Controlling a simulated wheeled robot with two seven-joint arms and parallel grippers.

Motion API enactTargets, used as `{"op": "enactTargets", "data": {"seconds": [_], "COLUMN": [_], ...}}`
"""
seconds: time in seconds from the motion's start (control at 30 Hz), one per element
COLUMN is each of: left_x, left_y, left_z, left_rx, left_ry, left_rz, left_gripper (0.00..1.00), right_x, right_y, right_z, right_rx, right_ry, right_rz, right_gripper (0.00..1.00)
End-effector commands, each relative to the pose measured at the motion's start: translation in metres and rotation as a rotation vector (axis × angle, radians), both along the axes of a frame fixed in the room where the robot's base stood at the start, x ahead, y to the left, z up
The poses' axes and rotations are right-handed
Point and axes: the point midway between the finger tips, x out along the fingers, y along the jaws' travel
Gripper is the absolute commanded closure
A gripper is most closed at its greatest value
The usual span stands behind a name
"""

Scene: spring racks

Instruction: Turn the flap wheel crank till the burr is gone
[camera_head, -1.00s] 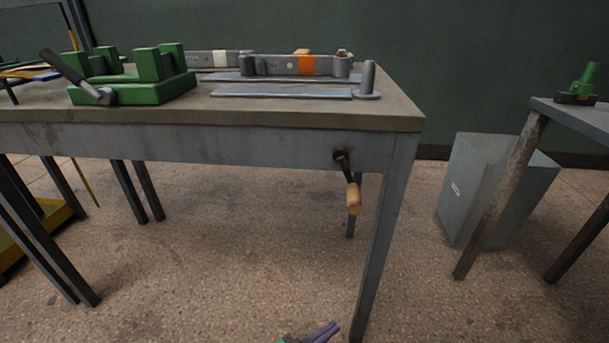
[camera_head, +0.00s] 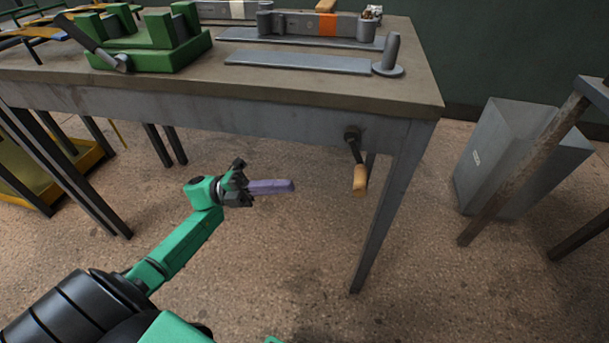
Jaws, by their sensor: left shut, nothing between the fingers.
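The crank (camera_head: 357,152) is on the front apron of the workbench, near its right leg. Its dark arm hangs down and slightly right from a dark hub, ending in a light wooden handle (camera_head: 360,181). My left gripper (camera_head: 288,186) has purple fingers, shut and empty, pointing right. It appears left of the handle at about the same height in the picture, with a clear gap between them. I cannot make out the flap wheel or the burr for certain. My right gripper is out of view.
The workbench (camera_head: 190,82) carries a green fixture (camera_head: 150,57), a flat grey bar (camera_head: 298,62), an orange-banded spring pack (camera_head: 318,25) and a round-based post (camera_head: 388,58). A grey bin (camera_head: 490,160) stands right of the bench. Floor below the crank looks clear.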

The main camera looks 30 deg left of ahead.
Motion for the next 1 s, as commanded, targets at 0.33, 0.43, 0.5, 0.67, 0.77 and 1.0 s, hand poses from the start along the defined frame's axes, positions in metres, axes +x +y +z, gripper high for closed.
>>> {"op": "enactTargets", "data": {"seconds": [0.33, 0.43, 0.5, 0.67, 0.77, 1.0], "left_x": [0.017, 0.022, 0.025, 0.029, 0.029, 0.029], "left_y": [-0.07, -0.089, -0.099, -0.113, -0.114, -0.114], "left_z": [0.027, 0.033, 0.037, 0.04, 0.041, 0.04], "left_rx": [-0.007, -0.007, -0.006, -0.005, -0.005, -0.005], "left_ry": [-0.002, -0.002, -0.001, 0.001, 0.001, 0.001], "left_rz": [-0.001, 0.0, 0.001, 0.001, 0.001, 0.001], "left_gripper": [1.0, 1.0, 1.0, 1.0, 1.0, 1.0], "right_x": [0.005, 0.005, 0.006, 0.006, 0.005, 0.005], "right_y": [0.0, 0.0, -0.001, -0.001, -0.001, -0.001], "right_z": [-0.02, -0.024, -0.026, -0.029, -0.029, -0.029], "right_rx": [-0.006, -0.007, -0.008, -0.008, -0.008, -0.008], "right_ry": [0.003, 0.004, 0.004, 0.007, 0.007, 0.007], "right_rz": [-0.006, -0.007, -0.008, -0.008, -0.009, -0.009], "right_gripper": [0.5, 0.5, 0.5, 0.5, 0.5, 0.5]}}
